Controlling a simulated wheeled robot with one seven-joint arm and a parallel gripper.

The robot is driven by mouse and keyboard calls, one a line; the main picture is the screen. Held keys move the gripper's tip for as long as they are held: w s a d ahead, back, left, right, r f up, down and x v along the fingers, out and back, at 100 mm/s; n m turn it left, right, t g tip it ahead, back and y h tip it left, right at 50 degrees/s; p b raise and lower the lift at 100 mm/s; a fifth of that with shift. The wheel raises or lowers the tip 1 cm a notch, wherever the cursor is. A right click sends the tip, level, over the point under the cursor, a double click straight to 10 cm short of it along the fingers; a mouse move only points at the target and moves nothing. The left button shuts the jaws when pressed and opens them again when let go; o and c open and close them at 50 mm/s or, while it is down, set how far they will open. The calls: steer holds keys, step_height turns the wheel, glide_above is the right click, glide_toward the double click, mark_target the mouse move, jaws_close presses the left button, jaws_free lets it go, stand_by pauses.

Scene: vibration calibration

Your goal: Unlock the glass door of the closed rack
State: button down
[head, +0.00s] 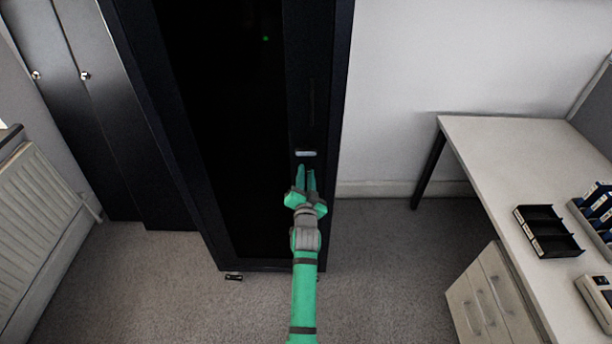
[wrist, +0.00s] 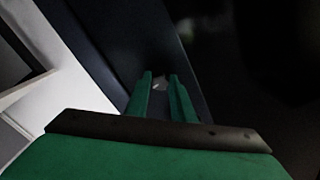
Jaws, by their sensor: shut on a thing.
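The closed rack is a tall black cabinet with a dark glass door (head: 225,130) and a black frame. A small pale lock or handle plate (head: 306,153) sits on the door's right frame. My green gripper (head: 306,171) is just below this plate in the head view, its fingers pointing at the door. In the wrist view my gripper (wrist: 160,78) has a small pale thing (wrist: 160,85) between its fingertips, close to the dark frame. It is shut on this thing, which is too small and dim to identify. I cannot tell whether it touches the lock.
Dark lockers (head: 95,110) stand left of the rack, and a radiator (head: 35,220) is at the far left. A desk (head: 500,170) with a black tray (head: 548,232) and drawers (head: 490,295) is at the right.

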steer(key=shift+m, duration=0.7)
steer(key=shift+d+m, duration=0.15)
steer(key=shift+m, duration=0.15)
steer(key=c, duration=1.5)
jaws_free()
steer(key=shift+c, duration=0.2)
steer(key=shift+s, duration=0.25)
steer(key=s, duration=1)
steer(key=shift+s, duration=0.1)
